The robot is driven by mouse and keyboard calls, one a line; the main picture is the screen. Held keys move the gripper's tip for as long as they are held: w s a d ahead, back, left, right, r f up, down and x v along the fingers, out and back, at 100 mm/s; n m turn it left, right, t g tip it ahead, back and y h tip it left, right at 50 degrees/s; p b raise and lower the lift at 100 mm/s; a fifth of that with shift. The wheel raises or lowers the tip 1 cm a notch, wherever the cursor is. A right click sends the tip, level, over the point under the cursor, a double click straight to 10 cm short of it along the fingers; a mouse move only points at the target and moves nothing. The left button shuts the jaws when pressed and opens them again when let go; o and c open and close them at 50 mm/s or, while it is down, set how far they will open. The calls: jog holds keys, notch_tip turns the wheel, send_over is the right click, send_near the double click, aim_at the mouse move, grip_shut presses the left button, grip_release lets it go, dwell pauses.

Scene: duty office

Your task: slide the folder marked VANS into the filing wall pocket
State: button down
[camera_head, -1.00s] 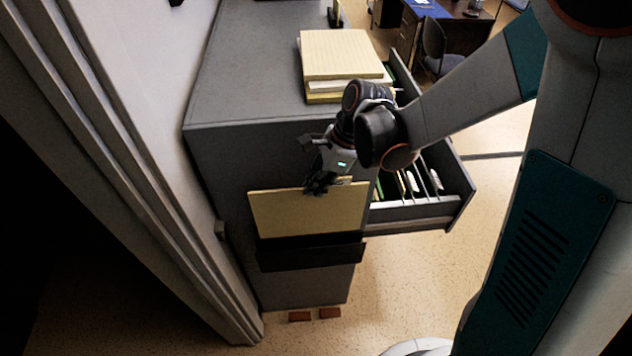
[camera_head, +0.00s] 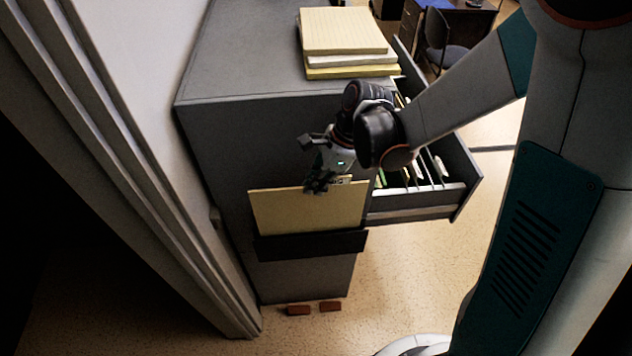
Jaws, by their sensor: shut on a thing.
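A tan folder (camera_head: 290,214) stands nearly upright against the side of the grey filing cabinet (camera_head: 235,140). My gripper (camera_head: 316,187) is shut on its top edge, right of the middle. A black wall pocket (camera_head: 312,245) is fixed to the cabinet side. The folder's lower edge is hidden behind the pocket's front, so it appears to be in the pocket or just behind its rim; how deep I cannot tell. A small label shows at the folder's top beside the gripper, too small to read.
An open drawer (camera_head: 419,208) with several hanging files juts out to the right. Stacked paper pads (camera_head: 345,34) lie on the cabinet top. A door frame (camera_head: 150,190) stands close on the left. Two reddish-brown blocks (camera_head: 299,310) lie on the floor below.

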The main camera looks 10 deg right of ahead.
jog(key=shift+f+b, duration=5.15)
jog(key=shift+f, duration=0.8)
jog(key=c, duration=1.7)
grip_release()
notch_tip(320, 180, up, 7)
jog(key=p, duration=0.4)
jog(key=shift+p, duration=0.35)
